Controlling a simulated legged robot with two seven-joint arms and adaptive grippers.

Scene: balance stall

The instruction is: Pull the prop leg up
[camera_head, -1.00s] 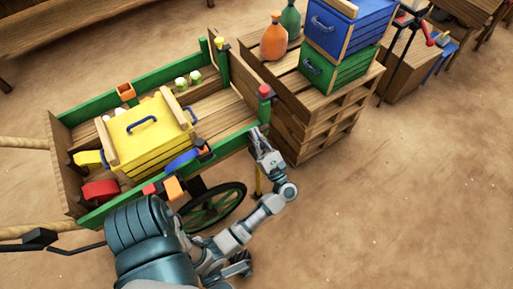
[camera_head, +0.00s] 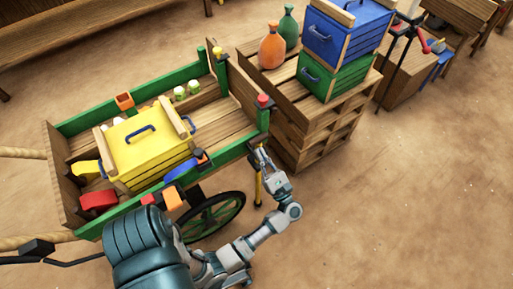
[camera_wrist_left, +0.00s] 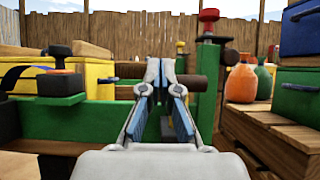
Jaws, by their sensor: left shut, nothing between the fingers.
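The prop leg (camera_head: 258,187) shows as a thin yellow and dark upright piece under the cart's near rear corner, partly behind my left gripper and arm. My left gripper (camera_head: 260,151) is at the green side rail (camera_head: 232,152), close below the red-topped corner post (camera_head: 263,107). Its fingers are shut with nothing between them. In the left wrist view the gripper (camera_wrist_left: 161,66) points at the green rail and a dark brown round bar (camera_wrist_left: 190,84); whether it touches them I cannot tell. The leg is not clear there. My right gripper is not in view.
The cart carries a yellow crate (camera_head: 152,150) and small coloured blocks. A spoked wheel (camera_head: 215,217) stands under its side. A pallet stack (camera_head: 318,140) behind the cart bears blue and green crates and two bottles. The sandy ground at right is clear.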

